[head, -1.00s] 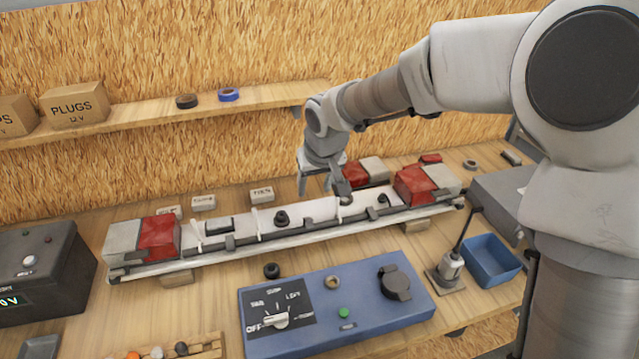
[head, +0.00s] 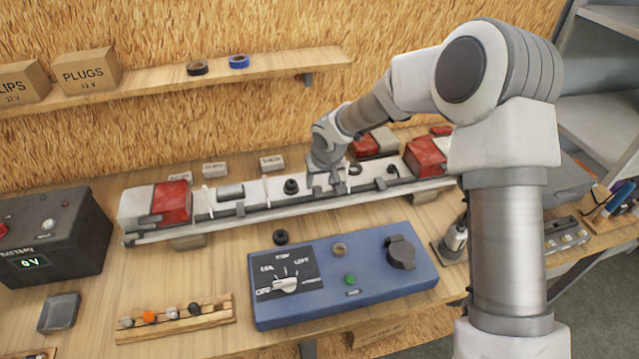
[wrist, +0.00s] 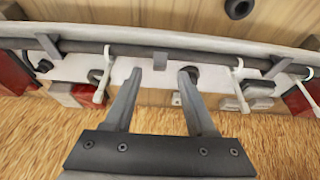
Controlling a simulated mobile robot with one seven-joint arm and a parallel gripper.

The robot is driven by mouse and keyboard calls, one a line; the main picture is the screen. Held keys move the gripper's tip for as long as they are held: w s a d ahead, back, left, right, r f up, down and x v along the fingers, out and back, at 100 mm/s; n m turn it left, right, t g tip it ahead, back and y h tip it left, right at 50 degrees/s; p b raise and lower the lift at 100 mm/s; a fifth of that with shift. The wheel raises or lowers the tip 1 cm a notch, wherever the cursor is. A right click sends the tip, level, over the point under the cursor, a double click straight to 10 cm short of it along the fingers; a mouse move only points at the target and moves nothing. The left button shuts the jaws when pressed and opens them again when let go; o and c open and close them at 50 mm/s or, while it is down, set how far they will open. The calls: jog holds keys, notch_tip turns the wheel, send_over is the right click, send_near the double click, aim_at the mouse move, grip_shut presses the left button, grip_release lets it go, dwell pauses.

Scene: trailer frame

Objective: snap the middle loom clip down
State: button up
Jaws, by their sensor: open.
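The trailer frame is a long white bar (head: 222,224) with a dark loom (wrist: 205,55) along its edge. White loom clips stand along it. The middle clip (head: 265,189) shows as a thin white upright piece left of my gripper (head: 326,188). In the wrist view I take the right-hand white clip (wrist: 239,85) as the middle one; its arm stands off the loom, raised. Another white clip (wrist: 103,80) is on the other side. My gripper (wrist: 159,72) is open and empty between these clips, over the bar.
A black round part (head: 291,186) sits on the bar, close to one fingertip. Red-and-white lamps (head: 172,203) stand at the bar's ends. A blue switch panel (head: 340,275) is in front, a battery box (head: 55,240) at left. A shelf (head: 150,87) runs behind.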

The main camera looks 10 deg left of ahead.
aim_at(318, 192)
jog(key=shift+x, duration=1.5)
grip_shut()
